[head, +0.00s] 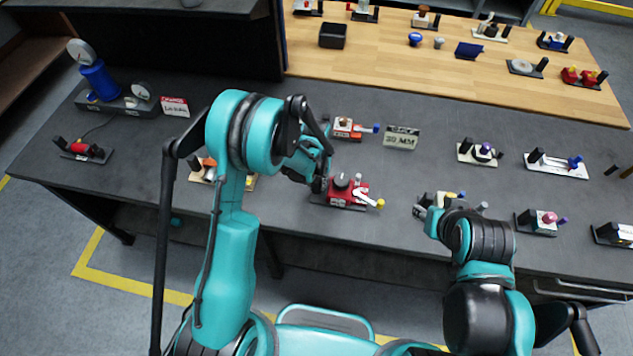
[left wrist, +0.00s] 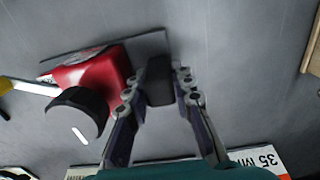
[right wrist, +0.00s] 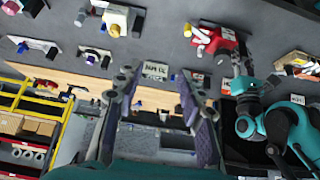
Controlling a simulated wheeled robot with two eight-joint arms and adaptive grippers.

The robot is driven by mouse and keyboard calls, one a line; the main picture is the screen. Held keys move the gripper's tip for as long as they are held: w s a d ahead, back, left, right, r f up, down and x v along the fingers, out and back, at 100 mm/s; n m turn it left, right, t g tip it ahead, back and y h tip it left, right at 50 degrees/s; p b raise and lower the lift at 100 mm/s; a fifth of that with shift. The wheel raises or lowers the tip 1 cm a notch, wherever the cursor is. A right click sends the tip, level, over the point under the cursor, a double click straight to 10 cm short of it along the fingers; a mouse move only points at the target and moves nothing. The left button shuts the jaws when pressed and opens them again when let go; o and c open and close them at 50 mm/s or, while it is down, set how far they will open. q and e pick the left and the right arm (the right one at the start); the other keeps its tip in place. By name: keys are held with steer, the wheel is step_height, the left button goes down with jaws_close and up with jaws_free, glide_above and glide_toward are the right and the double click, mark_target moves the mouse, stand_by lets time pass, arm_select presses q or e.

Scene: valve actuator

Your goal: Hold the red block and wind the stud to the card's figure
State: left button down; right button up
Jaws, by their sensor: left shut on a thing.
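The red block (head: 345,192) sits on a dark base plate on the grey bench. It carries a black round knob (head: 341,181) and a white arm with a yellow tip (head: 380,203). My left gripper (head: 319,184) is at the block's left end. In the left wrist view, its fingers (left wrist: 160,88) close on a black post (left wrist: 159,78) beside the red body (left wrist: 92,76). My right gripper (right wrist: 155,95) is open and empty, right of the block. I cannot tell which part is the stud.
A grey-and-yellow unit (head: 440,202) is close to my right gripper. An orange-and-white unit (head: 346,129) stands behind the red block. Several similar units line the bench on the right. A blue gauge device (head: 98,80) stands at the back left.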

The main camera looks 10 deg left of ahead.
steer(key=o, duration=0.6)
steer(key=n+g+y, duration=0.4)
steer(key=n+g, duration=0.3)
steer(key=n, duration=1.1)
glide_above(342, 180)
steer(key=d, duration=0.5)
step_height(342, 180, down, 10)
steer(key=r, duration=0.1)
steer(key=x, duration=1.2)
steer(key=shift+a, duration=0.25)
steer(key=shift+r+y, duration=0.1)
steer(key=shift+y, duration=0.2)
steer(key=c, duration=1.2)
